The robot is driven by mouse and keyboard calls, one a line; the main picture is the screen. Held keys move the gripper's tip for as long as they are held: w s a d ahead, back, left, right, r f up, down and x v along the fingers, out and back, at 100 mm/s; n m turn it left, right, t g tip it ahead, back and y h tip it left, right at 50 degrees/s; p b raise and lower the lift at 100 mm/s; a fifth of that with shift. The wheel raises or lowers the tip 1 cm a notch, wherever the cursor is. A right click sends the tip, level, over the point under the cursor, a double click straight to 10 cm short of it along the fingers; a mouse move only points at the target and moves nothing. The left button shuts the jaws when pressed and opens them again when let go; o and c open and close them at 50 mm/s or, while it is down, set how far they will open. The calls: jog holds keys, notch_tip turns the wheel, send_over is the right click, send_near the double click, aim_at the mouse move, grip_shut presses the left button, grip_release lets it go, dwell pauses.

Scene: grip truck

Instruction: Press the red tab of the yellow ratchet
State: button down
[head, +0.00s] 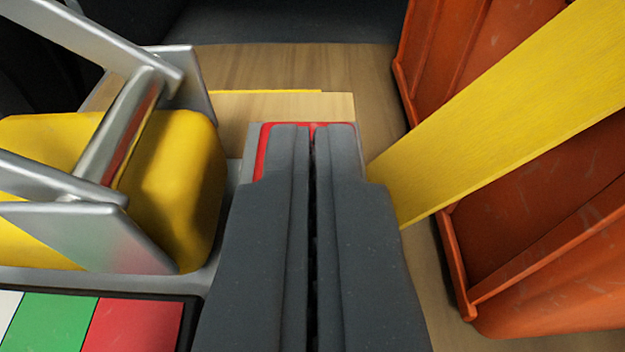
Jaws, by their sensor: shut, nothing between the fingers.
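The yellow ratchet (175,180) is at the left, a yellow strap roll in a grey metal frame with a silver bar (135,120). Its red tab (262,150) shows as a thin red rim on a grey plate in the middle of the head view. My gripper (312,128) is shut and empty. Its fingertips lie over the red tab and hide most of it. I cannot tell whether they touch it or hover just above it. A yellow strap (500,120) runs from beside my gripper to the upper right.
An orange ribbed crate-like object (550,270) stands at the right, behind the strap. A panel with white, green and red fields (60,320) lies at the lower left. The wooden floor (300,65) beyond my fingertips is mostly clear.

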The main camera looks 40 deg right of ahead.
jog(key=s+a+r+p, duration=0.3)
jog(key=s+a+r, duration=0.2)
jog(key=s+r, duration=0.1)
jog(key=shift+s+a+r, duration=0.15)
jog(key=shift+s+a, duration=0.2)
jog(key=shift+s, duration=0.55)
dwell(0.3)
